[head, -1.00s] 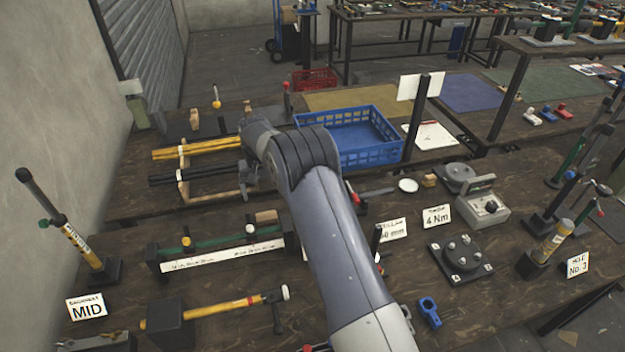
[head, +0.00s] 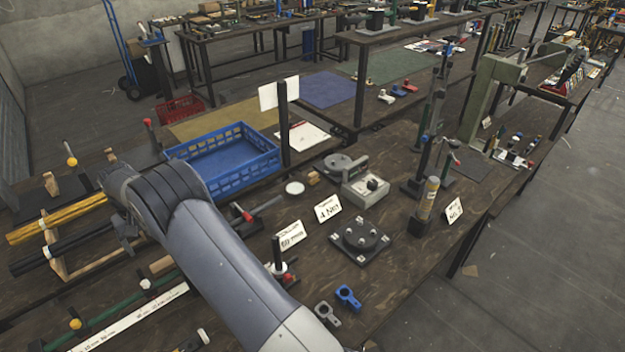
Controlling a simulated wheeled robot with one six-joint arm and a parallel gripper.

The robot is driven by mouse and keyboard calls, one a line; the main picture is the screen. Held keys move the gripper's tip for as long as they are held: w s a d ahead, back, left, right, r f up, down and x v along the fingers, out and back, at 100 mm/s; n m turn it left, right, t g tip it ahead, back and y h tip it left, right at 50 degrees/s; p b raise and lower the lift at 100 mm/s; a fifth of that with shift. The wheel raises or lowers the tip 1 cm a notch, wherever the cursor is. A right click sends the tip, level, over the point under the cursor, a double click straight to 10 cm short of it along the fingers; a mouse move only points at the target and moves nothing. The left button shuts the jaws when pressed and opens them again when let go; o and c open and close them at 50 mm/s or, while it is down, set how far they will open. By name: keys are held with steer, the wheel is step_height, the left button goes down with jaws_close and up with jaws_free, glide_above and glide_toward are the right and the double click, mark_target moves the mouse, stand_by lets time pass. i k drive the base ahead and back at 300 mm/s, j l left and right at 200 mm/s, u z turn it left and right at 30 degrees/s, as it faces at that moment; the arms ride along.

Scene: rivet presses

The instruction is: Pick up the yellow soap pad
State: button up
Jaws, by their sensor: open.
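I cannot make out a yellow soap pad for certain in the head view. A flat olive-yellow mat (head: 222,121) lies on a table behind the blue crate, but it looks like a large work mat. My grey arm crosses the lower left of the view and bends at the upper left, over the bench with the yellow and black rods. My gripper's fingers do not show; the far end of the arm is hidden behind its own links.
A blue crate (head: 262,166) stands behind the arm. On the dark bench are a round bolted fixture (head: 360,238), a grey tester box (head: 366,190), blue clamp (head: 347,297), and tall upright tools at the right. Open floor (head: 540,230) lies to the right.

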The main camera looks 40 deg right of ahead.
mark_target(312, 177)
steer(key=k+l, duration=0.1)
steer(key=l, duration=2.45)
steer(key=k+u, duration=0.05)
